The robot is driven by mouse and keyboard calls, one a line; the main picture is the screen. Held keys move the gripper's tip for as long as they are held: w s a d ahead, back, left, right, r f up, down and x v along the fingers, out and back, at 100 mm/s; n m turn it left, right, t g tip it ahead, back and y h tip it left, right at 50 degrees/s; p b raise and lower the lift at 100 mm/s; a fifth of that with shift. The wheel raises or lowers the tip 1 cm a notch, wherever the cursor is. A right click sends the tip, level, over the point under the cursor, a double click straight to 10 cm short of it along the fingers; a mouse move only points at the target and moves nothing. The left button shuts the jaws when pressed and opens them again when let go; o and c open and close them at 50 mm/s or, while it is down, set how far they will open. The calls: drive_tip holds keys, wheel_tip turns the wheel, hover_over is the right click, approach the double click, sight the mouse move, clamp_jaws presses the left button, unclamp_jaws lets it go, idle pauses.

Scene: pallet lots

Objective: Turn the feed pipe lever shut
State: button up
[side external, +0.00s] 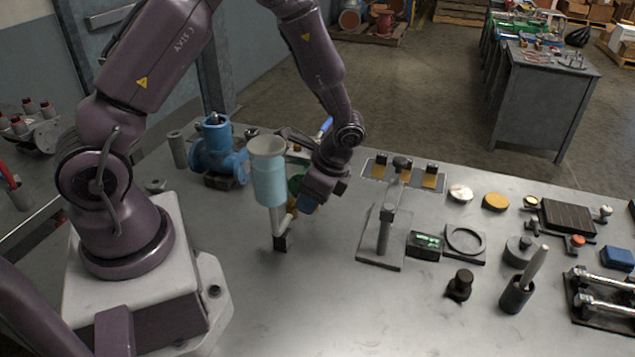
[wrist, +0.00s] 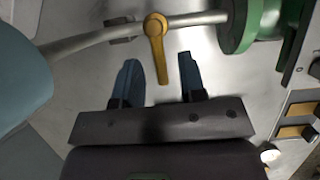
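In the wrist view, the yellow lever (wrist: 156,42) sits on the grey feed pipe (wrist: 95,42), its handle pointing across the pipe toward my gripper. My gripper (wrist: 158,60) is open, with one blue finger on each side of the handle. I cannot tell whether either finger touches it; gaps show on both sides. The pipe runs from a light blue vessel (wrist: 18,80) to a green round flange (wrist: 238,22). In the side view, the vessel (side external: 270,183) stands upright left of my gripper (side external: 309,204), which mostly hides the lever and green flange.
A blue valve body (side external: 217,155) stands behind the vessel at left. A post stand (side external: 385,235) is right of my gripper, with a small display box (side external: 424,244) beside it. The front middle of the table (side external: 310,310) is clear.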

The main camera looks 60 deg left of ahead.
drive_tip(key=v, duration=1.2)
drive_tip(key=shift+r, duration=0.35)
drive_tip(key=s+d+r+n+t+h, duration=0.3)
drive_tip(key=s+r+n+t, duration=0.5)
drive_tip(key=s+r, duration=0.6)
drive_tip(key=shift+s+d+r+n+t, duration=0.2)
drive_tip(key=shift+s+r+n+t, duration=0.25)
drive_tip(key=shift+r, duration=0.2)
idle(0.6)
